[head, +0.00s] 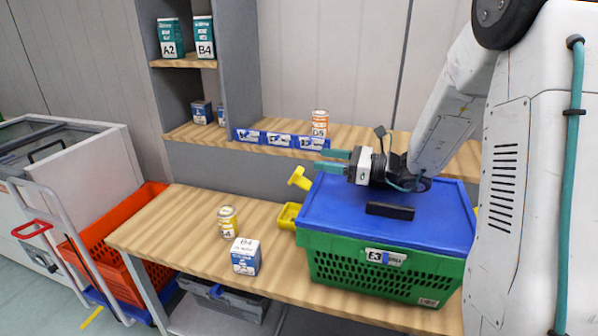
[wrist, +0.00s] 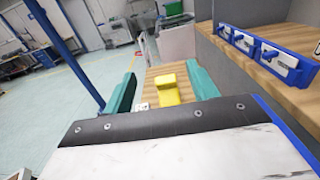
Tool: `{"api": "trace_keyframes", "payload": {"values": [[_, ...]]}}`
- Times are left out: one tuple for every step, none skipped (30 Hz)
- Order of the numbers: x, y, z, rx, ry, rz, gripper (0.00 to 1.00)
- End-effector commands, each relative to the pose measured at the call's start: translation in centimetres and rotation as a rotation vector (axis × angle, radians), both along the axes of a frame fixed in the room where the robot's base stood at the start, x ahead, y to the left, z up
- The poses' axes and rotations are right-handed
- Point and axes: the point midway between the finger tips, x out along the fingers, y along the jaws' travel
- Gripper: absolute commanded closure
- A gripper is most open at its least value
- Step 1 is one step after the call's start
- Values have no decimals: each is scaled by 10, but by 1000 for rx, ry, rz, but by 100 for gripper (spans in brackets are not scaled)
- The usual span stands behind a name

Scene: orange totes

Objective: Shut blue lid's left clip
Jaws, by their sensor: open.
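The blue lid (head: 400,212) lies on a green crate (head: 330,262) at the right of the table. Its left clip (head: 299,178) is yellow and sticks up and outward at the lid's left edge, swung open. A lower yellow part (head: 288,215) juts out beneath it. My gripper (head: 322,160) is above the left end of the lid, with teal fingers pointing left, open and empty. It is apart from the clip, slightly above and to its right. In the wrist view the yellow clip (wrist: 170,88) appears between the two fingers, ahead of them. The right clip is mostly hidden by my arm.
A black handle (head: 390,211) lies on the lid. The table's left part is clear.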

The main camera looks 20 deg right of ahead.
Motion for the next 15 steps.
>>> {"api": "trace_keyframes", "payload": {"values": [[0,0,-13,3,5,1,42],[0,0,-20,3,6,1,42],[0,0,-29,3,6,1,42],[0,1,-35,3,5,1,42],[0,1,-42,2,6,1,42],[-1,1,-51,1,5,1,42],[5,9,-47,-2,-1,5,42],[9,16,-45,-2,-2,8,42],[14,23,-45,-3,-2,6,42],[18,28,-45,-3,-2,7,42],[21,32,-45,-3,-2,6,42],[25,38,-45,-2,-1,6,42],[28,41,-46,-2,-1,5,42],[30,44,-45,-2,-1,5,42],[34,49,-45,-2,-1,4,42]]}}
